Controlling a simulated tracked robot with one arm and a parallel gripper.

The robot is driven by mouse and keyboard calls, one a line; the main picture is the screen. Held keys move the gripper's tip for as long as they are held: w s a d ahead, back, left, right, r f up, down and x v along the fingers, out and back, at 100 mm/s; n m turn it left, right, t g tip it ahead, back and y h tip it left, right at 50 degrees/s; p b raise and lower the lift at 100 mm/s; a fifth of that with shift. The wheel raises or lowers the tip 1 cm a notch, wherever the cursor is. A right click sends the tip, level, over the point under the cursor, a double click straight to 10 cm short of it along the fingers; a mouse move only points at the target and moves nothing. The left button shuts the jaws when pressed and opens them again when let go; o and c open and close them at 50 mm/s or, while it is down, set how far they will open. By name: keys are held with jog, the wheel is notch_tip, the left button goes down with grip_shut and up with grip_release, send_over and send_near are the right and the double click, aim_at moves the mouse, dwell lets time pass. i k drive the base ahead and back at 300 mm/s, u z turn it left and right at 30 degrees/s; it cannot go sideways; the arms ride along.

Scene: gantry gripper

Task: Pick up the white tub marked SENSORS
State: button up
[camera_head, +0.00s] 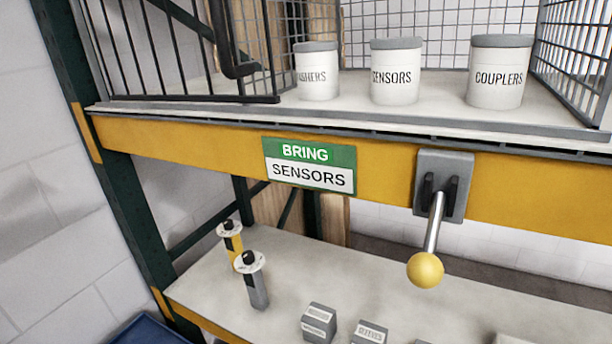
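The white tub marked SENSORS (396,80) stands upright on the upper shelf (440,112), with a grey lid and its label facing me. It is the middle one of three similar tubs. A tub whose label reads "...ASHERS" (318,76) stands to its left, its label partly hidden at the left side. A tub marked COUPLERS (502,78) stands to its right. The tubs stand apart from each other. My gripper is not in view.
Wire mesh (578,50) encloses the shelf's back and right; a black barred gate (180,55) stands at left. The yellow beam bears a BRING SENSORS sign (309,165) and a ball-ended lever (431,240). The lower shelf (290,260) holds two knobbed cylinders and small grey boxes.

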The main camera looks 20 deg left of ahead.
aim_at(396, 62)
jog(key=u, duration=0.35)
jog(key=k, duration=1.1)
jog(key=z, duration=0.4)
jog(key=i, duration=1.65)
jog(key=u, duration=0.4)
